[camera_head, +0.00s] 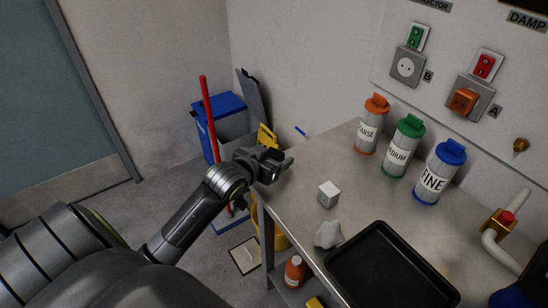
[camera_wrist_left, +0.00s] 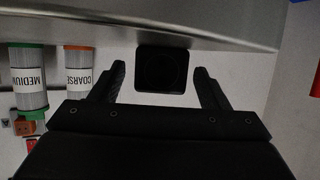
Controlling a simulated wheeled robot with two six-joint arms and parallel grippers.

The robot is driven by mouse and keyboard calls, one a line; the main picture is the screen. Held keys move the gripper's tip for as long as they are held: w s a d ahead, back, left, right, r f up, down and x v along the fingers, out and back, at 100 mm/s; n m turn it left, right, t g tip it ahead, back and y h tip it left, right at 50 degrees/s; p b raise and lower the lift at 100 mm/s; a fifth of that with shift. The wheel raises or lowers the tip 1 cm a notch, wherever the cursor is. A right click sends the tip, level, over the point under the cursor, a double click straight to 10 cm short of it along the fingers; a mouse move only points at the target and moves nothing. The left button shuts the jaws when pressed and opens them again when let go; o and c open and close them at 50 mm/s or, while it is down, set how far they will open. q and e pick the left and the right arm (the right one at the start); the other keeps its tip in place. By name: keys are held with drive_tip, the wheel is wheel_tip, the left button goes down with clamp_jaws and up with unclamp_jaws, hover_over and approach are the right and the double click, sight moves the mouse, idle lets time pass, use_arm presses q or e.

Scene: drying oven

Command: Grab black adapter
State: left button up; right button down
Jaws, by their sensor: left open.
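The black adapter (camera_wrist_left: 162,70) shows in the left wrist view as a dark, rounded square block with a faint round face. It lies between the tips of my left gripper (camera_wrist_left: 163,84), with a gap to the finger on each side. In the head view my left gripper (camera_head: 284,165) is at the left edge of the steel bench (camera_head: 300,185). There I cannot make out the adapter apart from the dark gripper. The left fingers are open. My right gripper is not in view.
A white-grey cube (camera_head: 328,194), a crumpled white piece (camera_head: 328,234) and a black tray (camera_head: 385,270) are on the bench. Orange-, green- and blue-capped bottles (camera_head: 369,125) stand along the back. A red pole (camera_head: 209,120) and blue bin (camera_head: 222,106) are beyond the bench.

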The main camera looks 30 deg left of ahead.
use_arm(q)
drive_tip(key=shift+x, duration=1.35)
drive_tip(key=shift+c, duration=0.3)
drive_tip(key=c, duration=1)
drive_tip(key=shift+r, duration=0.1)
